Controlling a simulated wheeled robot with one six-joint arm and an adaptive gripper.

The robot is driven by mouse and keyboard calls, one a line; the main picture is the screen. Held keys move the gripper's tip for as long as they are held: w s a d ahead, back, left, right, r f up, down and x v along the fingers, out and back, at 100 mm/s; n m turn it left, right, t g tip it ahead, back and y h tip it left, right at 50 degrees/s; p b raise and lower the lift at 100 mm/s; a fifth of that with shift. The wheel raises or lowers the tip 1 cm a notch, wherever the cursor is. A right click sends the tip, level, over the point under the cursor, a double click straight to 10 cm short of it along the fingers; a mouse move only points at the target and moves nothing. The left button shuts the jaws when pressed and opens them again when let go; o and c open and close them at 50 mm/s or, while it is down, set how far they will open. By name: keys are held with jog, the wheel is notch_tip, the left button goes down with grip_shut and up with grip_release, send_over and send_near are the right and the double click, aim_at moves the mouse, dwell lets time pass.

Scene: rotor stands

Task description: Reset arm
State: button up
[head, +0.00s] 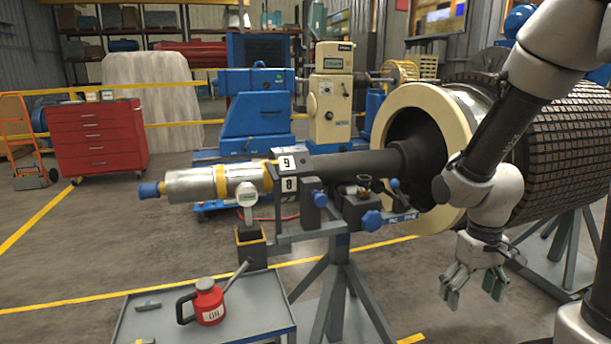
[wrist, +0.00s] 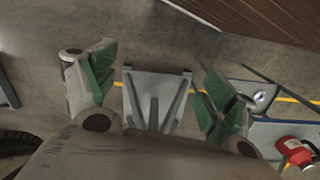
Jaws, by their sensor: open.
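My gripper (head: 472,287) hangs at the right in the head view, below my arm and in front of the rotor. Its fingers point down, are spread apart, and hold nothing. In the wrist view my gripper (wrist: 155,85) shows both fingers with green inner pads, wide apart, with floor and a grey stand's legs (wrist: 157,95) between and beyond them. My arm comes in from the upper right and bends at the wrist.
A large rotor (head: 570,150) with a cream ring (head: 388,125) lies on stands behind my arm. A grey stand (head: 340,270) holds its shaft. A red oil can (head: 209,303) stands on a grey cart (head: 262,318). A red tool chest (head: 97,140) is at the left.

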jog(key=s+d+r+t, duration=0.1)
jog(key=s+r, duration=0.3)
jog(key=r, duration=0.5)
jog(key=s+r+m+t, duration=0.1)
jog(key=s+r+t, duration=0.3)
jog(key=r, duration=0.6)
jog(key=shift+s+d+r, duration=0.25)
jog(key=shift+s+d, duration=0.1)
jog(key=shift+f, duration=0.1)
dwell(0.8)
